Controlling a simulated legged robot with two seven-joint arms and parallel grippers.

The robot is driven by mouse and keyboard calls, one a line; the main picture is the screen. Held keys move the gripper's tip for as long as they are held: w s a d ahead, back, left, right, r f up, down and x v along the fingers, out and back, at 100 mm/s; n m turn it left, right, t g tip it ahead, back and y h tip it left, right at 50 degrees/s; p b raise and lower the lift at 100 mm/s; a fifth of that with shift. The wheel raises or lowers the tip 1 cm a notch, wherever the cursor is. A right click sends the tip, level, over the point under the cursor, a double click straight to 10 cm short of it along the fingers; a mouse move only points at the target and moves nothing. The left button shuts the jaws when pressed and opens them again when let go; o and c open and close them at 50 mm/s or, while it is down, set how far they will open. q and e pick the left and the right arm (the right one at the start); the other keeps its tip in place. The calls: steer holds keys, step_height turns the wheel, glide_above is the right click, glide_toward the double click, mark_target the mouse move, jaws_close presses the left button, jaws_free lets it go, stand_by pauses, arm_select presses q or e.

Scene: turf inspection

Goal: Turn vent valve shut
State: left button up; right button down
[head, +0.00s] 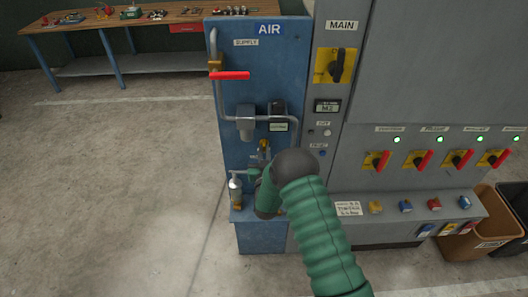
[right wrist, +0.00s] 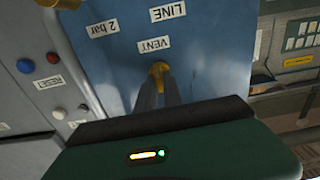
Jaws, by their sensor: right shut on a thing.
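The vent valve shows in the right wrist view as a small yellow handle (right wrist: 158,67) on the blue panel, beside an upside-down VENT label (right wrist: 155,45). My right gripper (right wrist: 161,80) has its two dark fingers closed on this handle. In the head view my green right arm comes in from the lower right and reaches the lower part of the blue AIR panel (head: 234,120). There the arm hides the fingertips and most of the valve. My left gripper is in neither view.
Above the arm are a red supply lever (head: 230,76) and grey pipes. A grey MAIN cabinet (head: 390,100) with several red-handled switches stands at right. A bin (head: 480,235) is at lower right and a workbench (head: 150,22) at back left. The floor at left is clear.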

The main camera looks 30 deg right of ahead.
steer(key=shift+a+f+n+b, duration=0.1)
steer(key=shift+n+b, duration=1.1)
steer(key=shift+n, duration=1.75)
steer(key=shift+a+f+n+b, duration=0.15)
steer(key=shift+n+b, duration=1.05)
steer(key=shift+n, duration=1.8)
steer(key=shift+d+f+n+b, duration=0.1)
steer(key=shift+n+b, duration=1.1)
steer(key=shift+n, duration=1.75)
steer(key=shift+a+f, duration=0.1)
steer(key=c, duration=1.5)
jaws_free()
steer(key=shift+w, duration=0.15)
steer(key=shift+r, duration=0.2)
